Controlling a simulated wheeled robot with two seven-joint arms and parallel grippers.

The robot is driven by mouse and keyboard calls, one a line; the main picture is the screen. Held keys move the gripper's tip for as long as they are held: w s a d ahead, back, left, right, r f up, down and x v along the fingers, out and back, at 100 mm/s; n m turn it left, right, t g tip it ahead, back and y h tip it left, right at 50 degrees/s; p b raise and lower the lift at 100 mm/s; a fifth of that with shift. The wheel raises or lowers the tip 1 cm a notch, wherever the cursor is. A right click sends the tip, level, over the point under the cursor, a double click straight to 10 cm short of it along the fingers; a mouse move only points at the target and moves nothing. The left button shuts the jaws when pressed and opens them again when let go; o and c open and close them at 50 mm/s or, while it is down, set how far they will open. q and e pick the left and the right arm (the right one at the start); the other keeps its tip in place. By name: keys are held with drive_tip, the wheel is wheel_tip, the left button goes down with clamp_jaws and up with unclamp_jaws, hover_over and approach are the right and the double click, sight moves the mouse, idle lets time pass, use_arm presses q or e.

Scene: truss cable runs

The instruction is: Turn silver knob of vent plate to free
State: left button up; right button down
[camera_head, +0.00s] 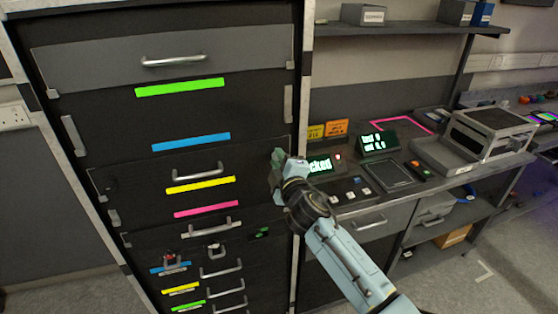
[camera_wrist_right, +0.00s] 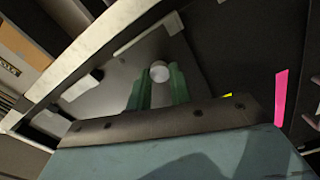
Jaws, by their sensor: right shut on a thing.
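The silver knob (camera_wrist_right: 160,72) shows in the right wrist view, round and pale, between my right gripper's two green fingers (camera_wrist_right: 158,85). The fingers are shut on its sides. The dark grey plate (camera_wrist_right: 118,75) lies behind the knob. In the head view my right gripper (camera_head: 279,163) is at the right end of a dark rack panel (camera_head: 140,180) with a bar handle; the knob is hidden there by the gripper. I cannot read the knob's turn. My left gripper is not in view.
The rack's light upright post (camera_wrist_right: 85,60) runs close beside the plate. Bar handles (camera_head: 197,170) stick out from the panels, with coloured strips near them. A workbench with a lit display (camera_head: 320,165), a keypad and a grey machine (camera_head: 490,130) stands to the right.

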drive_tip(key=shift+n, duration=0.5)
drive_tip(key=c, duration=1.3)
unclamp_jaws()
drive_tip(key=shift+o, duration=0.2)
drive_tip(key=shift+s, duration=0.1)
drive_tip(key=v, duration=1.3)
drive_tip(key=shift+p, duration=0.35)
drive_tip(key=shift+d, duration=0.1)
